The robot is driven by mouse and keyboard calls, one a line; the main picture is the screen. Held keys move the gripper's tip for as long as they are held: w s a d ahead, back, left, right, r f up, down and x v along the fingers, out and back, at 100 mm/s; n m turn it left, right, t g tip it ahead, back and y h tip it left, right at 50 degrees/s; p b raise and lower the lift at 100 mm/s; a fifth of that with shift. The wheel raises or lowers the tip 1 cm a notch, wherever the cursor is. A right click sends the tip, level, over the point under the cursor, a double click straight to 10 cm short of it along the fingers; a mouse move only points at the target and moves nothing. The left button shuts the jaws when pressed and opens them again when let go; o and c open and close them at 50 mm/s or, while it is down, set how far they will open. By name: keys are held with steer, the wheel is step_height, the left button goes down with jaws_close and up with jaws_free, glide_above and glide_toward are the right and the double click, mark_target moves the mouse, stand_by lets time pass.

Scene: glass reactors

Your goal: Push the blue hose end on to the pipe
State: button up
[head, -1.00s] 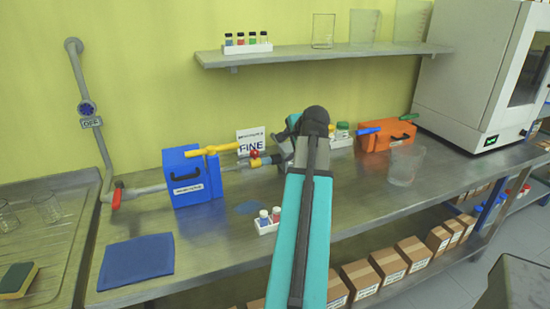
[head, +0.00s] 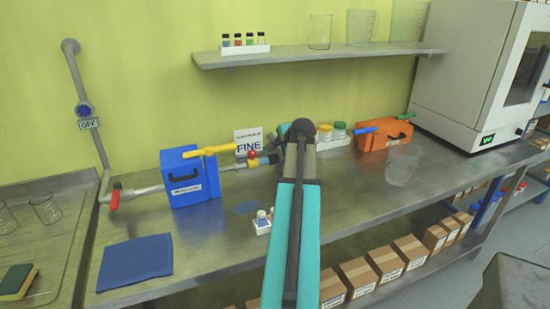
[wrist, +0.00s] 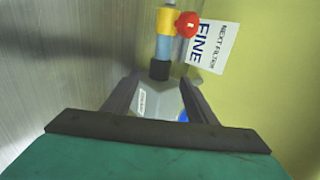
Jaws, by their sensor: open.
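The pipe (head: 233,166) runs right from the blue box and carries a yellow fitting with a red valve knob (head: 252,154). In the wrist view the yellow fitting (wrist: 166,20) leads to a light-blue section (wrist: 163,47) and a black end piece (wrist: 160,69). My gripper (wrist: 160,84) is open, its fingers on either side of a pale grey piece (wrist: 158,100) with a white label, in line with the black end. A blue patch (wrist: 183,116) shows beside the right finger. I cannot tell which blue part is the hose end, or whether the fingers touch anything.
The blue box (head: 190,178) stands left of the valve, with the FINE card (head: 248,142) behind. An orange box (head: 384,136) and a clear beaker (head: 402,166) stand to the right. A blue cloth (head: 135,262) lies front left.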

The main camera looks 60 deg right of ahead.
mark_target(274, 159)
steer(key=shift+p+x, duration=0.45)
steer(key=shift+x, duration=2.75)
jaws_close()
